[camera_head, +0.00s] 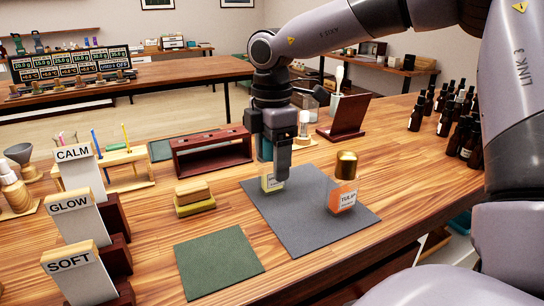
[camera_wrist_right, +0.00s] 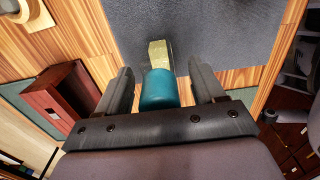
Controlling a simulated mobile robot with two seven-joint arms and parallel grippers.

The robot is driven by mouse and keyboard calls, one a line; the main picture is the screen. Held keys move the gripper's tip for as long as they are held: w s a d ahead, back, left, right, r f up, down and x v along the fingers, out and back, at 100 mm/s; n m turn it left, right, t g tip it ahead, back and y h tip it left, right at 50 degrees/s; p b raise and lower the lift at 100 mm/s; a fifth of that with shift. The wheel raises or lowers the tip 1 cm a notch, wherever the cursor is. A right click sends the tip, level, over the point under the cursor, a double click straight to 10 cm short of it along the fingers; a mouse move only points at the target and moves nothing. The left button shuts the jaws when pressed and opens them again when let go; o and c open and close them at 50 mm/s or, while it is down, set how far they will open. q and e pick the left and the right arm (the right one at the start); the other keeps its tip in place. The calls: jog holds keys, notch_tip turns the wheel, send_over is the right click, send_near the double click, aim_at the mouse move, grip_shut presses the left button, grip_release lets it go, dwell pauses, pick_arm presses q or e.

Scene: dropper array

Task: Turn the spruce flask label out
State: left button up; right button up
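A flask with a teal cap (camera_wrist_right: 159,88) and a pale yellow body (camera_head: 272,183) stands on the dark grey mat (camera_head: 300,225). Its label is partly visible below my gripper in the head view, too small to read, so I cannot confirm it is spruce. My right gripper (camera_head: 277,165) points down over this flask. In the right wrist view its two fingers (camera_wrist_right: 162,88) stand on either side of the teal cap, with gaps on both sides. My left gripper is not in view.
An orange flask labelled TULIP (camera_head: 343,195) with a gold cap stands at the mat's right. A green mat (camera_head: 218,262), stacked blocks (camera_head: 194,198), a reddish-brown rack (camera_head: 212,150) and CALM, GLOW and SOFT cards (camera_head: 75,220) lie left. Dark bottles (camera_head: 466,140) stand right.

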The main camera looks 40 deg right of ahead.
notch_tip(320, 180, up, 7)
jog(key=shift+r, duration=0.1)
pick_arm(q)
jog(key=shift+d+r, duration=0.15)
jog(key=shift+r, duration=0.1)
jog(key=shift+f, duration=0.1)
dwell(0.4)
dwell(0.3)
